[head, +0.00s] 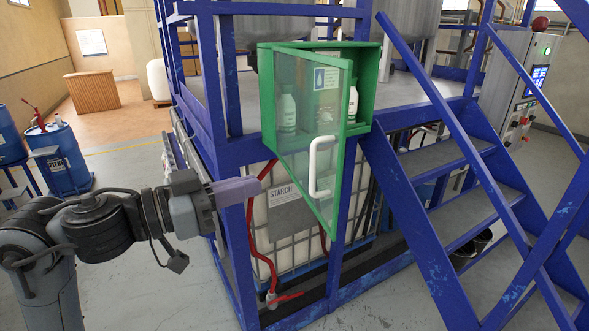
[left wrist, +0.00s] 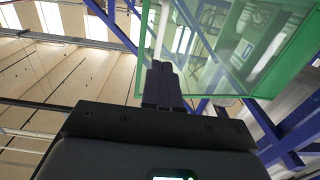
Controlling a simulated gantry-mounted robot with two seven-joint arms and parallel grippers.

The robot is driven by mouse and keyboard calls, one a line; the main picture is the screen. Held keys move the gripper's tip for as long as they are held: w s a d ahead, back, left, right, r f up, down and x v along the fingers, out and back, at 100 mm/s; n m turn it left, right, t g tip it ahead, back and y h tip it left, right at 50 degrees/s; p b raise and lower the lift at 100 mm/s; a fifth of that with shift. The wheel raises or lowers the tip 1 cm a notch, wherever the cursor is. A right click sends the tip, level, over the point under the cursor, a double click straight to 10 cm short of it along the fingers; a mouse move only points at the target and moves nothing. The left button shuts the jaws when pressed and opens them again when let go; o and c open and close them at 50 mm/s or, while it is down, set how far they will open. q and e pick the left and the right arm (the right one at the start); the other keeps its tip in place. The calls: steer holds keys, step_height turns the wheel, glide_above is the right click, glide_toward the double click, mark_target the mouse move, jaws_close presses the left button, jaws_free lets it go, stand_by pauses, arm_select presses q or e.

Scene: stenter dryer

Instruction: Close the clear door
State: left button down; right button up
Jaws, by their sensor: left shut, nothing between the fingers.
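The clear door (head: 305,110) has a green frame and a white handle (head: 322,167) near its free edge. It stands open, swung out toward me from the green cabinet (head: 368,88) on the blue frame. My left gripper (head: 255,188) is shut and empty, to the left of the door and lower than its middle in the head view. In the left wrist view the shut fingers (left wrist: 162,72) point up toward the clear door (left wrist: 215,50), overlapping its lower green edge. I cannot tell whether they touch it. My right gripper is not in view.
White bottles (head: 288,110) stand inside the cabinet. Below it is a caged starch tank (head: 283,215) with red piping (head: 262,262). Blue stairs (head: 455,190) rise at the right. Blue drums (head: 62,160) stand at the far left. The floor behind my left arm is open.

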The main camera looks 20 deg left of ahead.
mark_target(311, 170)
arm_select(q)
steer(key=p+x, duration=0.1)
steer(key=x, duration=0.7)
steer(key=shift+d+r+p, duration=0.1)
steer(key=shift+d+p, duration=0.05)
steer(key=shift+p, duration=0.25)
steer(key=shift+w+d, duration=0.3)
steer(key=shift+w, duration=0.2)
